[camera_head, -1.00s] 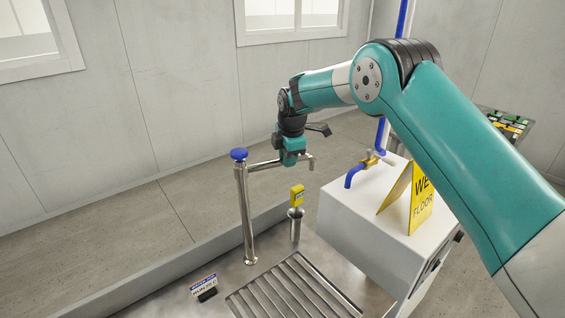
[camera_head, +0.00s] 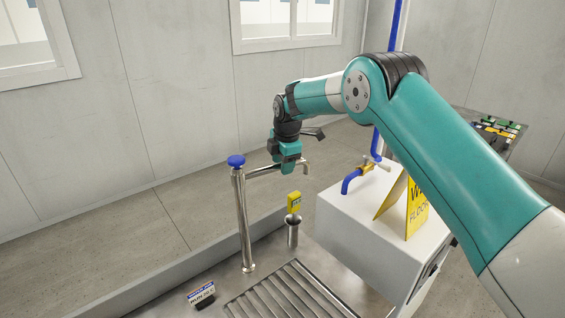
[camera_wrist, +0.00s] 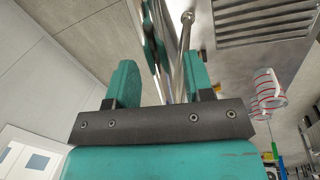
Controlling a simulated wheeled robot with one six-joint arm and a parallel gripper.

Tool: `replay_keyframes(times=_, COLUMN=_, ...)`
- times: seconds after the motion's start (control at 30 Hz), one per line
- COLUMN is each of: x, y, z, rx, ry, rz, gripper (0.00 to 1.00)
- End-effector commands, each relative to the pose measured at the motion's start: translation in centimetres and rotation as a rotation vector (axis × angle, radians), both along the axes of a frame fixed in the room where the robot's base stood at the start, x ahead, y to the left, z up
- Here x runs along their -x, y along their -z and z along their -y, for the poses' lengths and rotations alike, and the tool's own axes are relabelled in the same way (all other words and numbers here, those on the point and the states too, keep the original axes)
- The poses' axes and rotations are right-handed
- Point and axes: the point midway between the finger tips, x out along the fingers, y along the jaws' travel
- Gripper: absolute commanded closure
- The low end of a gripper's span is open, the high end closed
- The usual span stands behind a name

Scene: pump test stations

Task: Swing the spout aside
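The steel post (camera_head: 242,220) with a blue cap (camera_head: 236,161) stands upright on the metal sink deck. Its spout (camera_head: 258,172) reaches out to the right from near the top and ends in a down-turned tip (camera_head: 306,166). My gripper (camera_head: 288,170) points down over the spout close to that tip. In the wrist view my gripper (camera_wrist: 161,78) has its two teal fingers apart, with shiny metal tubing in the gap between them. The fingers hide part of the spout in the head view, and I cannot tell if they touch it.
A yellow tag (camera_head: 294,202) sits on a short steel cup (camera_head: 293,232) below the spout. A white cabinet (camera_head: 350,225) to the right carries a brass and blue tap (camera_head: 352,181) and a yellow floor sign (camera_head: 415,208). A drain grate (camera_head: 285,295) lies in front.

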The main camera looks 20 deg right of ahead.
Motion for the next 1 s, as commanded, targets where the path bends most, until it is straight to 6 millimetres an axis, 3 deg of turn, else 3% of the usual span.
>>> replay_keyframes(times=0.27, x=0.2, y=-1.1, z=0.1, rx=0.000, ry=0.001, rz=0.003, gripper=0.53)
replay_keyframes(times=0.37, x=0.5, y=-2.8, z=0.2, rx=0.000, ry=0.001, rz=0.005, gripper=0.53)
replay_keyframes(times=0.8, x=2.6, y=-13.5, z=0.6, rx=-0.001, ry=0.000, rz=0.004, gripper=0.53)
replay_keyframes(times=1.0, x=3.1, y=-16.3, z=0.7, rx=0.000, ry=0.000, rz=0.002, gripper=0.53)
